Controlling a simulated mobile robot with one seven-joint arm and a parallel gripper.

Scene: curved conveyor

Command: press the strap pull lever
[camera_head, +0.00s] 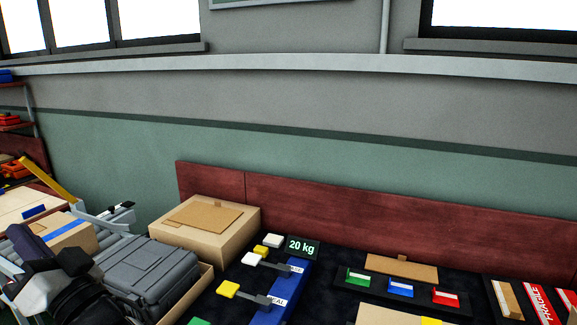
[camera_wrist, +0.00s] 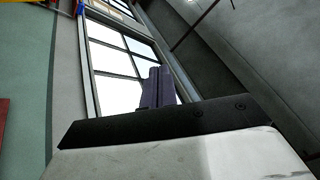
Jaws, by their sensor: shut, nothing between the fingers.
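A blue strapping unit (camera_head: 287,292) stands on the dark bench at lower centre in the head view. Two grey levers join it: one (camera_head: 271,264) has a white knob (camera_head: 251,259), the other (camera_head: 253,297) a yellow knob (camera_head: 227,289). The lower label reads partly "EAL"; the upper one is too small to read, so I cannot tell which is the strap pull lever. My gripper (camera_head: 22,238) is at the far lower left, well apart from both levers. In the wrist view its fingers (camera_wrist: 158,86) are shut and empty, with windows behind.
A grey case (camera_head: 150,268) and a cardboard box (camera_head: 205,222) lie between my gripper and the levers. A yellow-and-grey arm (camera_head: 62,188) rises above a taped box (camera_head: 68,237). A "20 kg" sign (camera_head: 302,247) stands behind the levers.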

